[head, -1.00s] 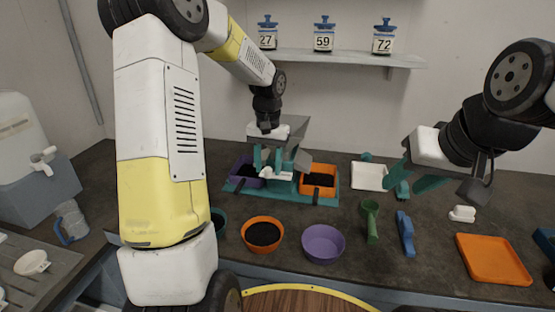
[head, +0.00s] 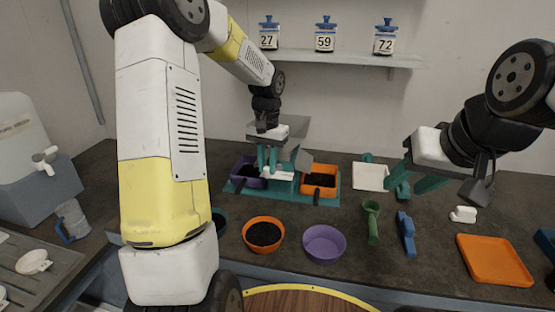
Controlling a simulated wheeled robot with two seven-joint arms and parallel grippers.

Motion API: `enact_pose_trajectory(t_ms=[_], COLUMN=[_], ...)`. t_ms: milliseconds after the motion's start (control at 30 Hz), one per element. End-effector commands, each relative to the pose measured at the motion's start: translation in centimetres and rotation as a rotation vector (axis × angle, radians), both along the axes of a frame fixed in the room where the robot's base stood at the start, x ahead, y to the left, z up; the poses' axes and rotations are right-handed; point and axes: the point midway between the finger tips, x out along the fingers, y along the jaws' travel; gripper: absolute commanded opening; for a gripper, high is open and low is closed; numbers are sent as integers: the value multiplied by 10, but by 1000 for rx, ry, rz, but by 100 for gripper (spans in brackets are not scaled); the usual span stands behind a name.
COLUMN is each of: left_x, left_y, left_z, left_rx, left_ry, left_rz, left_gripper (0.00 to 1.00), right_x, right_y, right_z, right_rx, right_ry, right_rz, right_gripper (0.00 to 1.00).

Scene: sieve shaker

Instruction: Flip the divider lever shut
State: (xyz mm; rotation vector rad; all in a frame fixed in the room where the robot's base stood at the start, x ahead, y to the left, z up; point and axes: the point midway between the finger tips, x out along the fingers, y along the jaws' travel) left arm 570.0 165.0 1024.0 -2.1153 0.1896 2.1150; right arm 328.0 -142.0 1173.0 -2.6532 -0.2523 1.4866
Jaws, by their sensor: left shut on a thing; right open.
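The divider (head: 301,160) stands on the counter, with a grey hopper on top, between a purple bin (head: 243,181) and an orange bin (head: 319,192), both holding dark grains. My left gripper (head: 267,168) reaches down in front of it, its teal fingers close together and shut on the divider lever. The lever is mostly hidden by the fingers, so its exact angle cannot be told. A white part (head: 283,176) of the divider shows just right of the fingertips. My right gripper (head: 414,186) is open and empty above the counter at the right.
A teal tray (head: 330,201) lies under the bins. An orange bowl (head: 275,246) of dark grains, a purple bowl (head: 323,244), a green scoop (head: 372,222) and a blue brush-like tool (head: 406,235) lie in front. An orange tray (head: 494,260) is at the right.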

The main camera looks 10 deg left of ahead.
Motion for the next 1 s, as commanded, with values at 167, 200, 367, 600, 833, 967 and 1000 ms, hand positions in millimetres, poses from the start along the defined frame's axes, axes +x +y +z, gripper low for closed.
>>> enact_pose_trajectory(t_ms=[167,200,367,600,833,967,1000], left_x=[1,1,0,1,1,1,1], left_y=[0,0,0,0,-1,-1,-1], left_z=[1,1,0,12,51,69,72], left_rx=[-1,-1,0,0,0,0,0], left_ry=[-3,-3,-2,-5,-6,-5,-4], left_rz=[0,0,0,2,0,1,1], left_gripper=[42,43,43,43,43,43,43], right_x=[0,0,0,0,0,0,0], right_y=[0,0,0,0,0,0,0], right_z=[0,0,0,0,0,0,0], right_rx=[0,0,0,0,0,0,0], right_ry=[0,0,0,0,0,0,0], right_rz=[0,0,0,0,0,0,0], right_gripper=[43,43,43,43,43,43,43])
